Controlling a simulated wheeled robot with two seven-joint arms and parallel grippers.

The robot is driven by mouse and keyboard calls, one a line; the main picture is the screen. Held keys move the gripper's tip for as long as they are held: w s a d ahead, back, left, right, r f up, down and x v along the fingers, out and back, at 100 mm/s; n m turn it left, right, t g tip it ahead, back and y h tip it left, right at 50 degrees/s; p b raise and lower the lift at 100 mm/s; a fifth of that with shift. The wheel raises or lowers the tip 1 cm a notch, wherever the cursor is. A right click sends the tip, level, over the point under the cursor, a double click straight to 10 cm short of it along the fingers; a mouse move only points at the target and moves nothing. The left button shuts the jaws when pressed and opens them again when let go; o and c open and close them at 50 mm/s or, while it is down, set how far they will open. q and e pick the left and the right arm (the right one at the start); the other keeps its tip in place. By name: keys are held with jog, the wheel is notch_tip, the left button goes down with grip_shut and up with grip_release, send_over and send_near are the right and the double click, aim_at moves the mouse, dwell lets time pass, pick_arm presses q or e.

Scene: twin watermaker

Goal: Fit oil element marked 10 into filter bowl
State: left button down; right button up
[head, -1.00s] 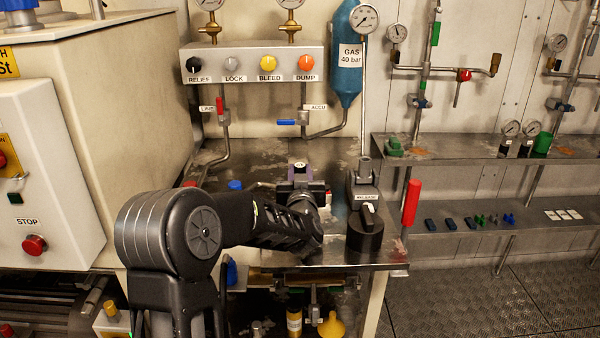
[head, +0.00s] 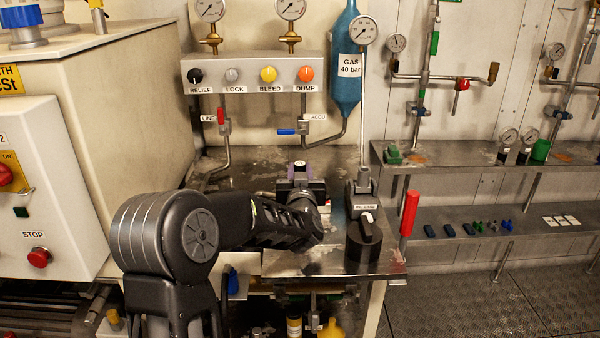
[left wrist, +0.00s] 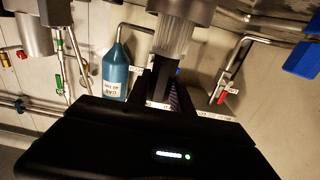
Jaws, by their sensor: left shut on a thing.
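My left gripper (head: 301,186) is over the steel bench, shut on a piece with a purple top and a small white label (head: 300,163). The label is too small to read surely. In the left wrist view, the gripper (left wrist: 166,88) points away from the camera, and a pale ribbed cylinder (left wrist: 175,38), apparently the oil element, is at its fingers. A round grey metal part (left wrist: 182,8), perhaps the filter bowl, meets the cylinder's far end. I cannot tell how far one is inside the other. In the head view my arm and gripper hide this spot. My right gripper is not in view.
A black round unit with a lever (head: 364,240) and a gauge post (head: 363,190) stand close right of the gripper. A red handle (head: 409,213) rises at the bench's right edge. A valve panel (head: 252,75) and blue gas bottle (head: 346,85) are behind.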

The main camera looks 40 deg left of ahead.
aim_at(300, 164)
pick_arm(q)
jog(key=shift+r+p, duration=1.05)
jog(key=shift+r, duration=0.6)
dwell(0.9)
jog(key=shift+f+b, duration=3.05)
jog(key=shift+f, duration=0.4)
jog(key=c, duration=1.1)
grip_release()
jog(key=shift+r, duration=0.1)
jog(key=shift+o, duration=0.2)
jog(key=shift+v, duration=3.95)
